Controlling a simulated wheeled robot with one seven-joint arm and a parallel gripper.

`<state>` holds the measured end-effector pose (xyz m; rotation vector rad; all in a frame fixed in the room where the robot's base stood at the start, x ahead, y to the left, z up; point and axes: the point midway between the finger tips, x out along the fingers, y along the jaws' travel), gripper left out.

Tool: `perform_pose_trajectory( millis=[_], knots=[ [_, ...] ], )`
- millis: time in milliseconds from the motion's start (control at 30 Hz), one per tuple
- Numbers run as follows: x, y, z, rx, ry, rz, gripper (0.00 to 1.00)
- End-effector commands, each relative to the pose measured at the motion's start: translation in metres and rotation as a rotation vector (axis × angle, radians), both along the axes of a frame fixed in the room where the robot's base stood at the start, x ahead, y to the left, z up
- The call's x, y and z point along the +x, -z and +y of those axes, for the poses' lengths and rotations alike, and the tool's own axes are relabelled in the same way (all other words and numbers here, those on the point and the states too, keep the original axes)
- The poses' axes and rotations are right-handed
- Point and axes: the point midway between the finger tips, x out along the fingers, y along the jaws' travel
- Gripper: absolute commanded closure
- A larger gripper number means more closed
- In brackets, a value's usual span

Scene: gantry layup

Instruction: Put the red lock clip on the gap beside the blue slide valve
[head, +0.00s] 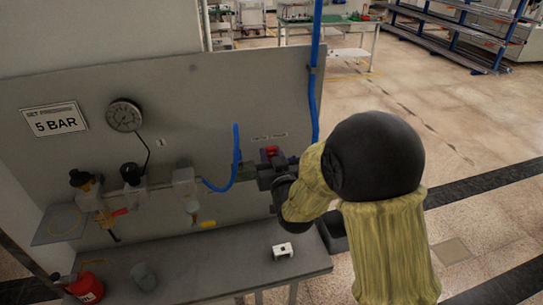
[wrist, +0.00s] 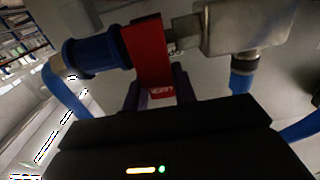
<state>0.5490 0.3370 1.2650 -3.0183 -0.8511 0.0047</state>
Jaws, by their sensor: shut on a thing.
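The red lock clip (wrist: 150,55) stands upright in the wrist view, its lower end between my gripper's (wrist: 158,93) dark fingers, which are shut on it. The blue slide valve (wrist: 95,57) is a ribbed cylinder just left of the clip. A metal stem (wrist: 185,30) shows to its right. The clip covers the gap between valve and stem; I cannot tell whether it is seated around the pipe or only in front. In the head view the clip (head: 270,151) is a small red patch above my gripper (head: 272,172); the valve is hard to make out there.
The grey panel carries a pressure gauge (head: 124,116), a "5 BAR" sign (head: 54,120), filter bowls (head: 186,190) and blue hoses (head: 237,155). Below, the grey bench (head: 200,262) holds a small white block (head: 283,251). A red container (head: 86,288) and grey cup (head: 144,275) stand at left.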

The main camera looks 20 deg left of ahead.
Motion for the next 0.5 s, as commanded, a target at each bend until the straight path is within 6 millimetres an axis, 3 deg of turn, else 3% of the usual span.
perform_pose_trajectory(
  millis=[100, 467, 500],
  knots=[
    [-0.0002, 0.0088, -0.0001, -0.001, 0.000, -0.001, 0.96],
    [-0.0004, 0.0125, 0.0001, 0.001, -0.001, -0.002, 0.96],
    [-0.0004, 0.0125, 0.0001, 0.001, -0.001, -0.001, 0.71]
  ],
)
